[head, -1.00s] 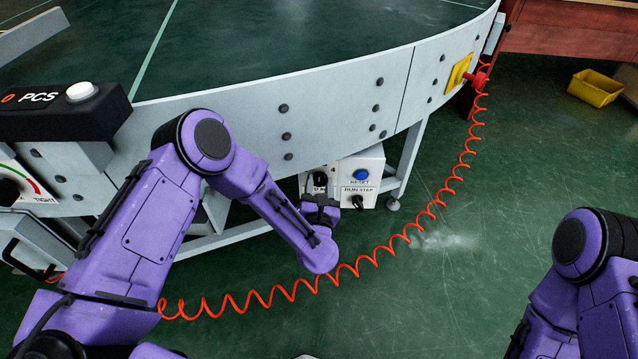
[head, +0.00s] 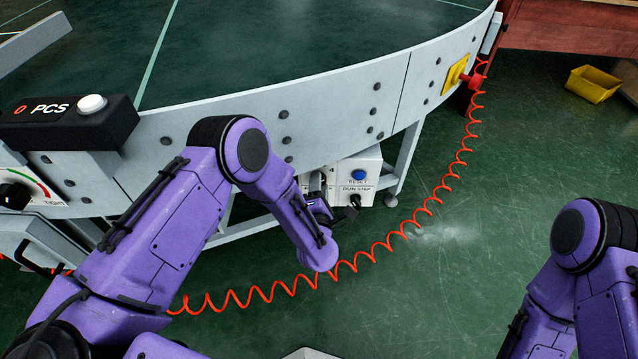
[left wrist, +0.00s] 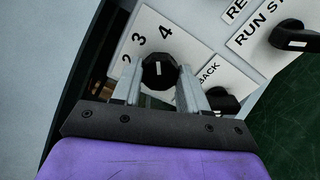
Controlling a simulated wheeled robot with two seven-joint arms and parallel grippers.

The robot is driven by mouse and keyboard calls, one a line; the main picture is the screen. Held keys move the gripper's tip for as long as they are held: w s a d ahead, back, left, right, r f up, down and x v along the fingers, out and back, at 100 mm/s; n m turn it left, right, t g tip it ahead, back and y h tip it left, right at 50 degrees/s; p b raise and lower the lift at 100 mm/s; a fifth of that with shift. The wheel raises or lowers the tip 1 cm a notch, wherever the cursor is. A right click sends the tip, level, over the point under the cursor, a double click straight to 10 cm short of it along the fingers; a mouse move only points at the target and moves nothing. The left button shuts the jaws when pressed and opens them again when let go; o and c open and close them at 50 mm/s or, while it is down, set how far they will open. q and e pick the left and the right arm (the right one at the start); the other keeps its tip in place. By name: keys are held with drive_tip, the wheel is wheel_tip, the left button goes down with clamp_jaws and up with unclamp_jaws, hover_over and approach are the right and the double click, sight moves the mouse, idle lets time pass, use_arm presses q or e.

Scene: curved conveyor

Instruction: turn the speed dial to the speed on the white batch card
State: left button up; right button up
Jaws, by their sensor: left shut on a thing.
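The speed dial (left wrist: 160,72) is a dark knob with a short white mark, on a white plate (left wrist: 185,47) printed 2, 3 and 4. My left gripper (left wrist: 159,84) is shut on the dial, one finger on each side of it. In the head view my left gripper (head: 318,198) is at the front of the white control box (head: 367,160), and the hand and arm hide most of the dial. I cannot tell which number the mark points to. The white batch card is not recognisable in these frames. My right gripper is not in view.
A BACK switch (left wrist: 222,100) sits close beside the right finger, and the RUN/STEP switch (left wrist: 292,36) is farther right. The blue RESET button (head: 358,174) is above it. A coiled red hose (head: 402,232) runs across the floor below the box. The conveyor rim (head: 330,100) curves above.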

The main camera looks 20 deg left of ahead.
use_arm(q)
drive_tip(key=shift+f+m+p, duration=0.1)
drive_tip(key=shift+m+p, duration=0.2)
drive_tip(key=shift+m, duration=0.9)
drive_tip(key=o, duration=1.1)
drive_tip(key=shift+c, duration=0.2)
drive_tip(key=p+v, duration=0.2)
drive_tip(key=v, duration=0.8)
drive_tip(key=shift+s, duration=0.3)
drive_tip(key=shift+d, duration=0.1)
